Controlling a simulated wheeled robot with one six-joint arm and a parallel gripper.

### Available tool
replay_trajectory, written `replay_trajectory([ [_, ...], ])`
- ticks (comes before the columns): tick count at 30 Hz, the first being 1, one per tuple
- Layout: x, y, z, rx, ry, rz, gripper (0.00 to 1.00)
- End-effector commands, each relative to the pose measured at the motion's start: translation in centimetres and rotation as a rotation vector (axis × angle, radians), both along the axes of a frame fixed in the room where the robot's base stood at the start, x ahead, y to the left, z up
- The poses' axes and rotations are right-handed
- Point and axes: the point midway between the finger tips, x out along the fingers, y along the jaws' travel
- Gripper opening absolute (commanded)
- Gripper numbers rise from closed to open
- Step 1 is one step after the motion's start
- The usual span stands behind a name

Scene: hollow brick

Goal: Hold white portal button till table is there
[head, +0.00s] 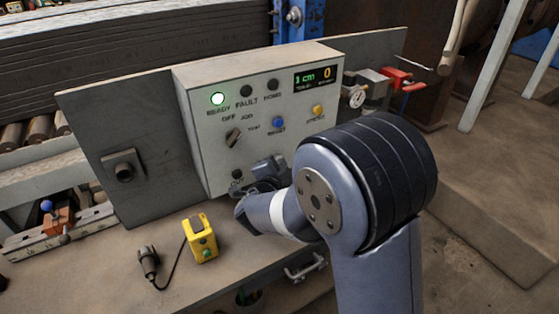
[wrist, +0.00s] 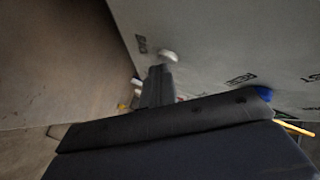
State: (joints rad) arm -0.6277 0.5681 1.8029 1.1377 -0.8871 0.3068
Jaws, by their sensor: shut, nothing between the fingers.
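The control box (head: 260,115) stands on the bench with its grey face toward me. In the wrist view a white button (wrist: 168,57) sticks out of that face beside a small dark label. In the head view my gripper and arm seem to hide it. My gripper (head: 262,177) is at the lower part of the face, shut and empty. In the wrist view its dark fingers (wrist: 160,82) point at the white button, with the tips right by it. I cannot tell whether they touch or press it. The display (head: 315,77) reads "1 cm" and 0.
A blue button (head: 278,123), yellow button (head: 318,110) and selector knob (head: 233,137) sit above my gripper. A yellow box (head: 200,238) and a black corded device (head: 148,262) lie on the bench. A red-handled valve (head: 400,80) is at right.

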Motion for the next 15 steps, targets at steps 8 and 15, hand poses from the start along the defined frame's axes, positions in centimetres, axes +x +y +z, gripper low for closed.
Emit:
replay_trajectory([
  [8,0.01,0.04,0.03,0.0,0.0,0.001,0.0],
  [15,-0.43,-0.26,-0.01,0.0,0.0,0.001,0.0],
])
